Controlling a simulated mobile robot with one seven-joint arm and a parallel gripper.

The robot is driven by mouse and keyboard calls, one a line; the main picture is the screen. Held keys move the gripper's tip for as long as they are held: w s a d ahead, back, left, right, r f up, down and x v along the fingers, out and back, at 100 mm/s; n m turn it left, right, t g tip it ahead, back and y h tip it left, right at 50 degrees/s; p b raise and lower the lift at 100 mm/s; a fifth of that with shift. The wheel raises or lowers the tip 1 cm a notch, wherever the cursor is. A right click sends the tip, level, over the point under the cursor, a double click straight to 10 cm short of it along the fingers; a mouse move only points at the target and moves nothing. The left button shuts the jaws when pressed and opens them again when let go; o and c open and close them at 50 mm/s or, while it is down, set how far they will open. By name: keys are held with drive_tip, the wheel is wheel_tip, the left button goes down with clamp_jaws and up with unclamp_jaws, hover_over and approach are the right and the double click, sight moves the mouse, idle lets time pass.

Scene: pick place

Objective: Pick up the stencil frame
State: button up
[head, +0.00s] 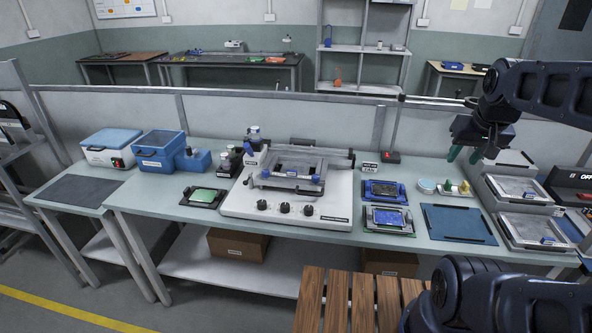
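Several pieces look like stencil frames. Two silver-rimmed flat frames lie at the right end of the bench, a rear one (515,188) and a front one (533,230), each with a small blue tag. Another metal frame (290,168) sits in the white printer-like machine at the middle of the bench. I cannot tell which one the task means. My gripper (466,155) hangs in the air above the right part of the bench, left of the rear silver frame. Its teal fingertips are apart with nothing between them.
A blue mat (458,223) lies bare beside the front frame. Small jars (446,186) stand below my gripper. Blue boxes (158,150) stand at the left. A low partition (240,112) runs behind.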

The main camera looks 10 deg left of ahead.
drive_tip(key=w+a+r+n+g, duration=0.1)
drive_tip(key=w+a+r+n, duration=0.1)
drive_tip(key=w+a+n, duration=0.3)
drive_tip(key=w+a+r+g, duration=0.1)
drive_tip(key=w+a, duration=0.3)
drive_tip(key=w, duration=0.4)
drive_tip(key=n+g+h, duration=0.3)
drive_tip(key=n+h, duration=0.2)
drive_tip(key=n, duration=0.8)
hover_over(290, 170)
drive_tip(key=a, duration=0.4)
wheel_tip(290, 170, down, 20)
drive_tip(key=shift+y, duration=0.3)
drive_tip(key=shift+x, duration=5)
drive_tip(key=shift+w+d+r, duration=0.1)
drive_tip(key=shift+w+d, duration=0.05)
drive_tip(key=shift+d, duration=0.05)
drive_tip(key=shift+c, duration=0.2)
clamp_jaws()
